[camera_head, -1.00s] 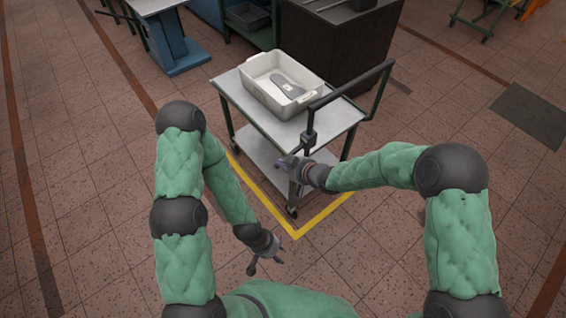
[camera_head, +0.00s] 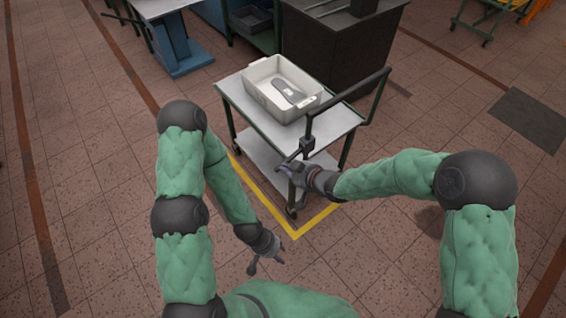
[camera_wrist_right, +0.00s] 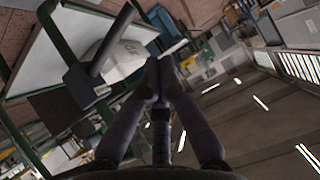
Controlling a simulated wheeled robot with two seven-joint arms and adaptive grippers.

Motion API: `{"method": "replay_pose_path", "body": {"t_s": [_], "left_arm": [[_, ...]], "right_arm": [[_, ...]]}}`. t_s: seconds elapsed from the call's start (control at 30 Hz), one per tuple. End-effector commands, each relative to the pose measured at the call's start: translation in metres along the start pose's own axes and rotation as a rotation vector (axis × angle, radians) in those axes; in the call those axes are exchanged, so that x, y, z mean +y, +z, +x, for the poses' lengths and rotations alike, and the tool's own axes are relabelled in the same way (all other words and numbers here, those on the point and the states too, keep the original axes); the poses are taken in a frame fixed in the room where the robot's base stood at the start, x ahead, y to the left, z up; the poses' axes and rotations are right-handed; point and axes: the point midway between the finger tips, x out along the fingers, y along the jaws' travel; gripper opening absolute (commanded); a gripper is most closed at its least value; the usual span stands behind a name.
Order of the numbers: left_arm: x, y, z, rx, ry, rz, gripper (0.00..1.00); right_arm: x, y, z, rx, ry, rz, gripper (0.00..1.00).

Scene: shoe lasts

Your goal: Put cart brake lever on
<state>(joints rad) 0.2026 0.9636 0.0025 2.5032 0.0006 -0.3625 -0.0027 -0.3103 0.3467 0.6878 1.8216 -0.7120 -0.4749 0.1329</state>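The cart (camera_head: 262,128) is a grey-topped trolley with a lower shelf and a black push handle (camera_head: 350,90) at its near right side. A dark bracket (camera_head: 306,146) sits low on the handle's near post. I cannot clearly make out which part is the brake lever. My right gripper (camera_head: 284,168) is beside the cart's near corner, just below the bracket. In the right wrist view its fingertips (camera_wrist_right: 159,78) meet, with no thing clearly held; a dark block (camera_wrist_right: 78,87) and bar are to their left. My left gripper (camera_head: 266,268) hangs open and empty over the floor.
A white bin (camera_head: 270,100) with a grey shoe last (camera_head: 287,92) stands on the cart top. A dark cabinet (camera_head: 335,50) is behind the cart. Yellow floor tape (camera_head: 296,236) runs before it. The floor at right is mostly clear.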

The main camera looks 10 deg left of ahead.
Motion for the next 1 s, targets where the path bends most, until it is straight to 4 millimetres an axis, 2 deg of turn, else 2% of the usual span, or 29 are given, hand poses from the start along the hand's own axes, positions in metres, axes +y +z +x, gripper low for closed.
{"method": "replay_pose_path", "body": {"t_s": [0.03, 0.1, 0.33, 1.0], "left_arm": [[0.002, 0.0, -0.005, 0.0, 0.0, 0.0, 0.4], [0.003, 0.0, -0.009, 0.0, 0.0, 0.0, 0.4], [0.005, 0.001, -0.015, 0.0, 0.0, 0.0, 0.4], [0.006, 0.001, -0.016, 0.0, 0.0, 0.0, 0.4]], "right_arm": [[-0.002, -0.002, -0.012, 0.001, 0.002, 0.001, 0.0], [-0.004, -0.002, -0.024, 0.001, 0.001, -0.001, 0.0], [-0.009, 0.001, -0.048, 0.0, 0.0, -0.001, 0.0], [-0.011, 0.002, -0.052, -0.001, 0.0, 0.0, 0.0]]}}
